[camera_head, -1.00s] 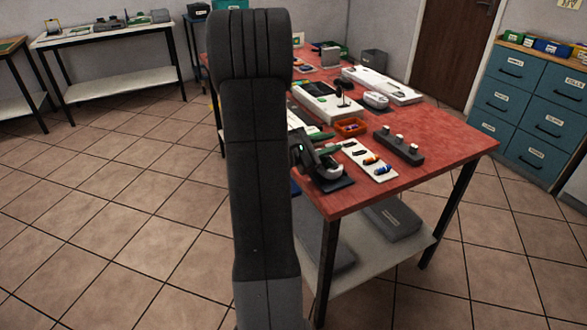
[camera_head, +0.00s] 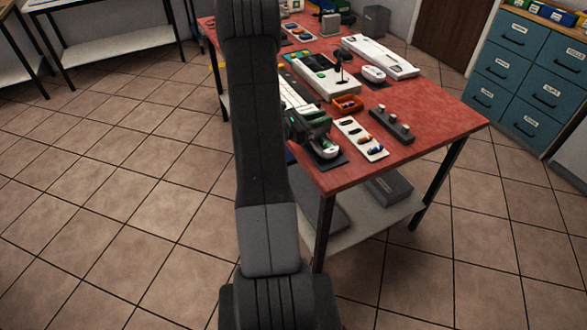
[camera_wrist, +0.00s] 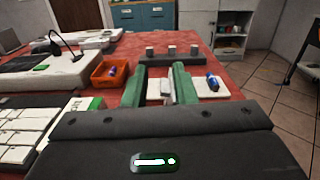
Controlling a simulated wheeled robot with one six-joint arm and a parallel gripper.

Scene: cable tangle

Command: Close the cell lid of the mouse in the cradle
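A white and dark mouse (camera_head: 324,150) sits on a dark pad at the near left corner of the red table, in the head view. It is partly covered by my gripper (camera_head: 320,124), which is just above and behind it. The cradle and the cell lid are too small and covered to make out. In the wrist view my gripper (camera_wrist: 166,86) shows two green fingers, apart, with pale surfaces visible in the gap. Nothing is clearly held. My dark gripper body fills the lower part of that view.
A white tray (camera_head: 350,130) with several small cells lies to the right, beside a dark block (camera_head: 391,124) with several knobs. An orange bin (camera_head: 347,105), keyboards and another mouse (camera_head: 374,74) stand further back. The table's right side (camera_head: 430,110) is clear.

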